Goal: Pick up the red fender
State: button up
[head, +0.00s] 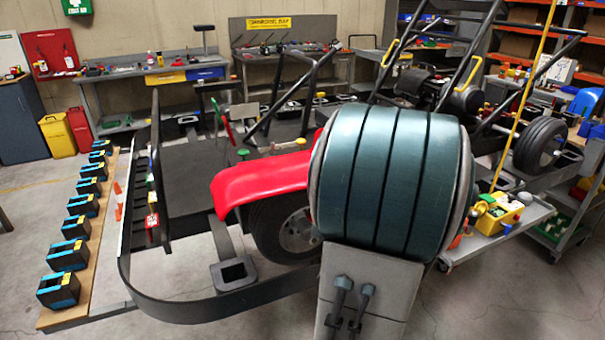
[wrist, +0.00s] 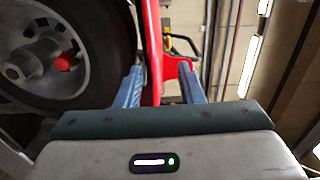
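The red fender (head: 262,182) curves over a black kart wheel (head: 290,226) in the head view; its right end is hidden behind my arm. In the wrist view the fender (wrist: 152,40) shows nearly edge-on as a red strip running down between the two blue fingers of my gripper (wrist: 161,76). The fingers are spread apart. The fender lies close to the left finger, with a gap to the right one; I cannot tell whether it touches. The wheel (wrist: 60,50) fills the upper left of the wrist view. My gripper is hidden in the head view.
The black kart frame (head: 185,308) surrounds the wheel. A plank (head: 55,317) with several black-and-blue boxes lies at left. A grey cart (head: 490,242) with a yellow bin (head: 500,215) stands at right. Workbenches line the back wall.

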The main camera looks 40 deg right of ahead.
jog(key=shift+p+x, duration=0.5)
jog(key=shift+x, duration=3.05)
jog(key=shift+c, duration=0.3)
grip_shut()
